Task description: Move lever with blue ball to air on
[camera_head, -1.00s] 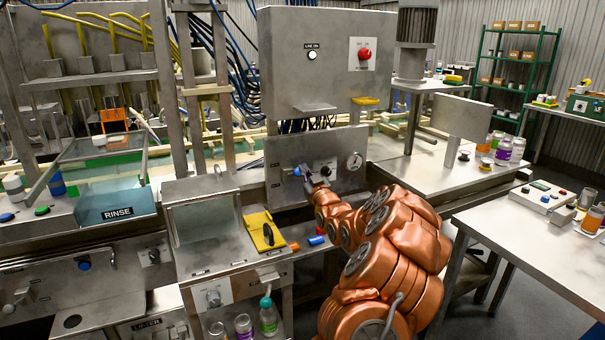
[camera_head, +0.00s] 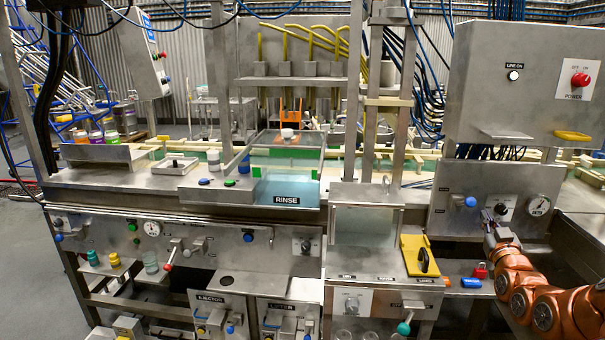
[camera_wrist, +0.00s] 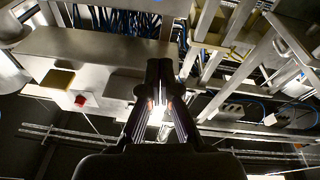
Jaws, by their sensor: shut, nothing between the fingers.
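Several blue balls or knobs show in the head view, and I cannot read an "air on" label. One blue ball (camera_head: 470,201) is on the grey panel at the right, just left of my gripper (camera_head: 487,217). Another blue ball (camera_head: 248,238) is on the lower front panel below the RINSE tank. A third blue ball (camera_head: 59,238) is at that panel's far left. My gripper is small in the head view, in front of the right panel. In the wrist view, my gripper (camera_wrist: 160,80) is shut and empty, with no blue ball visible.
A control box with a red power button (camera_head: 580,79) hangs above. A yellow clipboard-like item (camera_head: 418,256) lies on the ledge left of my arm. Open floor (camera_head: 30,290) shows at the far left.

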